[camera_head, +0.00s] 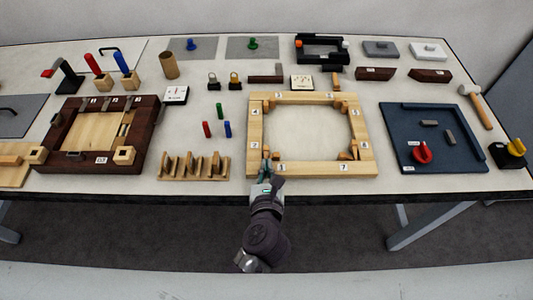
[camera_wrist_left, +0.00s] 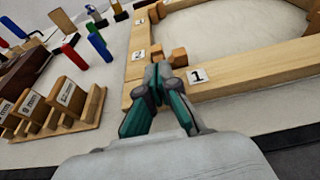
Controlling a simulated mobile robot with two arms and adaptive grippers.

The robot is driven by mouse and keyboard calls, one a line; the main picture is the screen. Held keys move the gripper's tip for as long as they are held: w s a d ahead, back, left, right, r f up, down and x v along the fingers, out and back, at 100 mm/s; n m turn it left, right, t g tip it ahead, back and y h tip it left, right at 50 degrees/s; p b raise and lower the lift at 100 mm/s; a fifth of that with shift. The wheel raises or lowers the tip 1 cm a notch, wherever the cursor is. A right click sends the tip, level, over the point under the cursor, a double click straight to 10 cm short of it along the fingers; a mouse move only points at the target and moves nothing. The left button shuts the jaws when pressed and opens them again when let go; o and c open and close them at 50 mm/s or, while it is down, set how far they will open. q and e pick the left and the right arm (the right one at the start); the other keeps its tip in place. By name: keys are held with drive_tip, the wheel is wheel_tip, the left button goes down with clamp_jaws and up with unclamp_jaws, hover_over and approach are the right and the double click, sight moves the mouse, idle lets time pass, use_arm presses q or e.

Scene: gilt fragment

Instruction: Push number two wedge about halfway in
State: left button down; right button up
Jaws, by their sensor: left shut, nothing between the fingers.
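A pale wooden frame (camera_head: 312,169) with numbered labels lies on the white table. Two small wooden wedges sit at its near left inner corner: one by label 2 (camera_head: 266,148), also in the left wrist view (camera_wrist_left: 156,51), and one by label 1 (camera_head: 276,156), also in the left wrist view (camera_wrist_left: 178,57). My left gripper (camera_head: 266,166) is shut and empty at this corner; its fingertips show in the left wrist view (camera_wrist_left: 156,76), just in front of the wedges. I cannot tell whether they touch. The fingers partly hide the corner.
A wooden rack (camera_head: 207,176) holding several upright pieces stands left of the frame. A dark blue tray (camera_head: 386,125) lies to the right. The frame's middle is open and clear.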

sight(266, 151)
use_arm(q)
drive_tip(key=shift+w+p, duration=0.3)
drive_tip(key=shift+w, duration=1.25)
